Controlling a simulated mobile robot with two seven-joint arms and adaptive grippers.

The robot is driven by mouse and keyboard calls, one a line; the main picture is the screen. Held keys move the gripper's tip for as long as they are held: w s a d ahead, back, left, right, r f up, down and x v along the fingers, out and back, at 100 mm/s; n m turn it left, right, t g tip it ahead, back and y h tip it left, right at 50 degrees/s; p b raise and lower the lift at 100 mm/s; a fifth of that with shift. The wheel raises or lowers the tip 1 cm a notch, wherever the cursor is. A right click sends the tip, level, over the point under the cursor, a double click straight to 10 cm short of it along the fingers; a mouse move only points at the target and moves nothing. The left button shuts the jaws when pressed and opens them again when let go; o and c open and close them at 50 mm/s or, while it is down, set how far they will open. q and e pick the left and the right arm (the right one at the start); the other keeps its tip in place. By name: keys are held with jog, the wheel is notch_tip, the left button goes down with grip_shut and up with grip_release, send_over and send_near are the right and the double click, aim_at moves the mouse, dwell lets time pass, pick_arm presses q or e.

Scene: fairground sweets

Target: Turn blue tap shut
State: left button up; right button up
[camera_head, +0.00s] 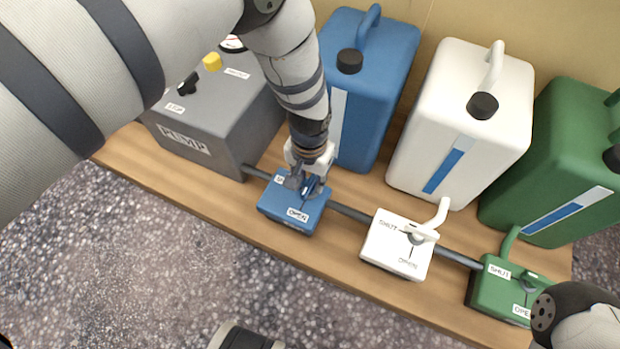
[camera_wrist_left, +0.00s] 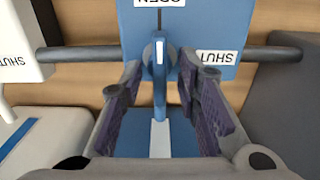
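The blue tap (camera_head: 295,207) is a blue block on the pipe with a blue lever and an OPEN label on its front. In the left wrist view the blue lever (camera_wrist_left: 159,68) stands between the fingers, in line with the OPEN label; a SHUT label (camera_wrist_left: 215,57) is to its right. My left gripper (camera_head: 308,178) is right above the block and partly covers the lever and a label. In the left wrist view my left gripper (camera_wrist_left: 160,85) is open, with a gap on both sides of the lever. My right gripper is not in view.
A grey pump (camera_head: 215,120) stands left of the blue tap. Behind are a blue tank (camera_head: 370,95), a white tank (camera_head: 470,115) and a green tank (camera_head: 560,150). A white tap (camera_head: 385,250) and a green tap (camera_head: 490,295) sit to the right along the pipe (camera_head: 350,212).

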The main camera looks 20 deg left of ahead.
pick_arm(q)
jog(key=shift+c, duration=0.6)
grip_shut()
jog(key=shift+m, duration=0.3)
jog(key=m+p, duration=0.1)
jog(key=m, duration=0.2)
jog(key=shift+r, duration=0.1)
jog(key=m, duration=0.3)
jog(key=shift+m, duration=0.3)
jog(key=m, duration=1)
jog(key=shift+m, duration=0.5)
